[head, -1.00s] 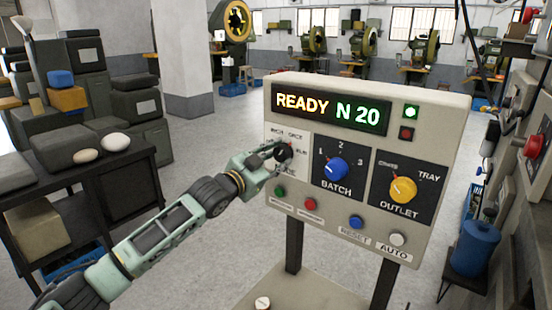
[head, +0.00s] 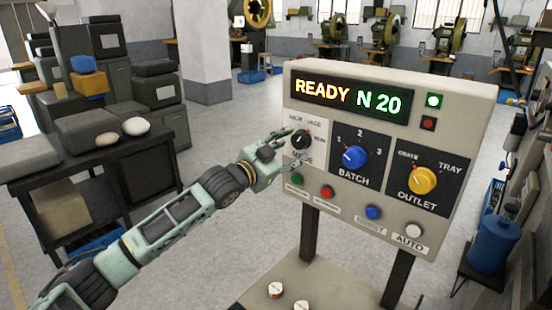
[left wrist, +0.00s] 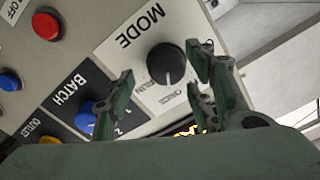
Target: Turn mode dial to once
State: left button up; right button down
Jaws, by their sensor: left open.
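The black mode dial (head: 301,139) is at the upper left of the control panel (head: 335,190), right of my left gripper (head: 283,150). In the left wrist view, the mode dial (left wrist: 166,64) shows between the two spread fingers of my left gripper (left wrist: 162,92), which is open and empty. The fingertips appear close to the dial but not closed on it. The dial's white mark points down in that view, apparently toward the once label (left wrist: 160,98). The small lettering is hard to read. My right gripper is not in view.
The blue batch dial (head: 355,157) and yellow outlet dial (head: 423,180) sit right of the mode dial. Below are a green button (head: 297,180), red button (head: 327,192) and blue button (head: 373,212). A display (head: 348,99) reads READY N 20. A dark bench (head: 150,160) stands at left.

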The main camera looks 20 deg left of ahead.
pick_arm(q)
jog(key=v, duration=0.9)
jog(key=shift+s, duration=0.3)
